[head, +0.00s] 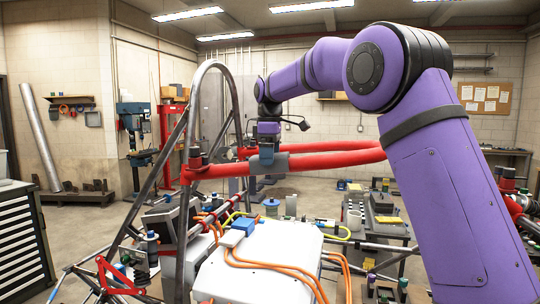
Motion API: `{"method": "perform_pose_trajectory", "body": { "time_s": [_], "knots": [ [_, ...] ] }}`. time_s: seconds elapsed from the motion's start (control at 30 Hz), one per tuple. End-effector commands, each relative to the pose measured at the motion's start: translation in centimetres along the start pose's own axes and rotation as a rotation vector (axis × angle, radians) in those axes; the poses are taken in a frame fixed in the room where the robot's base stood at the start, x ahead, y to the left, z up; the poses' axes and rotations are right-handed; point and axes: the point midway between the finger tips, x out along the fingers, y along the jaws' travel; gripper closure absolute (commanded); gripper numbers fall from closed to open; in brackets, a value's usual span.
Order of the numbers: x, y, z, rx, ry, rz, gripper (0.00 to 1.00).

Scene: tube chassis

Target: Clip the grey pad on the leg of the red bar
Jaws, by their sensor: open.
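The red bar (220,171) runs across the middle of the head view, from the tube frame at the left to behind my arm at the right. It splits into two legs, an upper one (308,149) and a lower one (335,160). I cannot tell whether either is the loose pad. My gripper (267,154) points down at the bar, open. Its fingertips overlap the bar in the picture; contact cannot be told.
Grey chassis tubes (208,68) arch up left of my gripper. Below the bar stand a white box (268,262) with orange cables and a small blue connector (243,225). A cluttered work table (375,229) is behind at right. A drawer cabinet (22,245) stands far left.

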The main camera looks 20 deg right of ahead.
Motion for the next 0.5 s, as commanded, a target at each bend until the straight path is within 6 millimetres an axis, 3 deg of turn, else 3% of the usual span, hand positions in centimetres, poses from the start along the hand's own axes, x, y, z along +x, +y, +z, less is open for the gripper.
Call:
{"method": "perform_pose_trajectory", "body": {
  "time_s": [0.17,0.5],
  "knots": [
    [-1.1,0.1,0.0,0.000,0.001,0.001,0.00],
    [-7.3,0.1,-0.1,-0.001,0.003,0.003,0.00]
  ]
}}
